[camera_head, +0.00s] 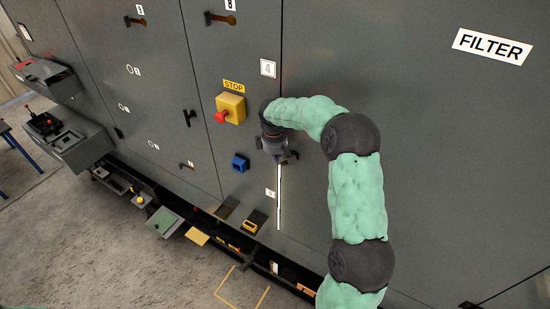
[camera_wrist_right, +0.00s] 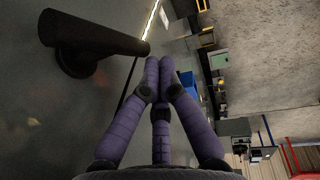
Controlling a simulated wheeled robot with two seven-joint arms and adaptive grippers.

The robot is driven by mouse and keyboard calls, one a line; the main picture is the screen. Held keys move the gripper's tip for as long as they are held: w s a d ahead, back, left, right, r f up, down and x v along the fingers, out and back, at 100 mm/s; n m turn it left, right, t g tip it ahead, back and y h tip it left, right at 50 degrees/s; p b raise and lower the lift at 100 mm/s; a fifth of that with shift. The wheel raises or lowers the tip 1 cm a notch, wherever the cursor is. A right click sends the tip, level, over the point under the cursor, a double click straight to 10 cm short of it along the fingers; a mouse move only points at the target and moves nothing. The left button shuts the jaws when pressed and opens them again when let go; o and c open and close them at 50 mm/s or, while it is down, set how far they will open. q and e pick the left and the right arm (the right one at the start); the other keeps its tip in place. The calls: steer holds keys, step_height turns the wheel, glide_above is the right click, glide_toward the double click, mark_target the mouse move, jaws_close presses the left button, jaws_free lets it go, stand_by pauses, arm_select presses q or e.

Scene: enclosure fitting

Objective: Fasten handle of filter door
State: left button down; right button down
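The filter door (camera_head: 430,130) is a large grey panel with a white FILTER sign (camera_head: 493,46), in the head view. A black lever handle (camera_wrist_right: 95,38) on a round base shows at upper left in the right wrist view, against a grey panel. I cannot pick it out in the head view, where my right arm covers part of the door. My right gripper (camera_head: 278,150) is near the door's left edge; its purple fingers (camera_wrist_right: 160,65) are drawn together with nothing visible between them. They are beside the handle's free end, apparently apart from it. My left gripper is out of view.
A yellow STOP box (camera_head: 231,107) with a red knob and a blue box (camera_head: 240,163) stick out left of my right gripper. Smaller black handles (camera_head: 189,117) are on neighbouring panels. An open trough (camera_head: 265,258) runs along the bottom. The floor (camera_head: 110,255) at lower left is mostly clear.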

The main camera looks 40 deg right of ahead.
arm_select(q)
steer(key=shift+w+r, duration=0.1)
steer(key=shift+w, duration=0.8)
arm_select(e)
steer(key=shift+s+f+g+h, duration=0.1)
steer(key=shift+f+g+h, duration=0.4)
steer(key=shift+g, duration=0.4)
stand_by(1.5)
